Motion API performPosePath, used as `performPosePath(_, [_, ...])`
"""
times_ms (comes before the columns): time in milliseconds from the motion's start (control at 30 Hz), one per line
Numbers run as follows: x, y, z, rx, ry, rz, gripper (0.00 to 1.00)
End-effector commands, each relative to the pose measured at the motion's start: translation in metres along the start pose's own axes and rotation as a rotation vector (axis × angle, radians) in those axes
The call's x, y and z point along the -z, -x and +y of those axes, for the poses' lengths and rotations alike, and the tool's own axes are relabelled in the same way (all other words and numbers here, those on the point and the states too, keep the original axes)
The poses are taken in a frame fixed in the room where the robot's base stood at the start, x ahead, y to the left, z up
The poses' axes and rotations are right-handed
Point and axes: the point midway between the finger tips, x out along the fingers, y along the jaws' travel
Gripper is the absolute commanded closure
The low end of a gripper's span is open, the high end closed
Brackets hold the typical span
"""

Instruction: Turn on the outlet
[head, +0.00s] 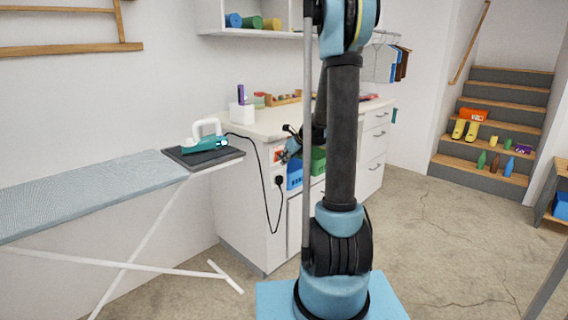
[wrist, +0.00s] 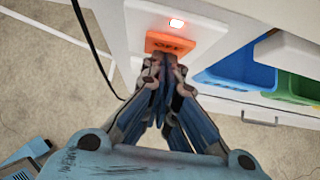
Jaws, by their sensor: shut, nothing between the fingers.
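The outlet shows in the wrist view as a white plate on the cabinet side, with an orange switch (wrist: 172,42) marked with dark lettering that looks like "OFF". A small red light (wrist: 177,23) glows above the switch. In the head view, the orange switch (head: 278,155) sits above a black plug (head: 279,181) in the cabinet's end panel. My gripper (wrist: 161,66) is shut and empty, its fingertips at the switch's lower edge. I cannot tell whether they touch it. In the head view my arm partly hides this area, and my gripper (head: 286,157) is small beside the switch.
A black cord (head: 266,190) runs from the plug to the iron (head: 208,142) on the ironing board (head: 90,190), left of the cabinet. Blue (wrist: 240,70) and green (wrist: 295,88) bins sit right of the switch. Concrete floor is open at right.

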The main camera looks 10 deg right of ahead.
Motion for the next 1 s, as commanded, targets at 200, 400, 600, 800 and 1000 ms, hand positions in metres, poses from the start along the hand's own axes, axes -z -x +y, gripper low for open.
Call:
performPosePath(200, [-0.004, 0.001, -0.001, 0.000, -0.002, -0.007, 1.00])
performPosePath(400, [-0.004, 0.002, -0.002, 0.001, -0.003, -0.008, 1.00])
performPosePath(600, [0.012, 0.011, -0.006, 0.002, -0.005, -0.005, 1.00])
performPosePath(800, [0.029, 0.034, -0.009, 0.002, -0.005, -0.001, 1.00])
performPosePath(1000, [0.033, 0.060, -0.006, 0.000, -0.002, -0.001, 1.00])
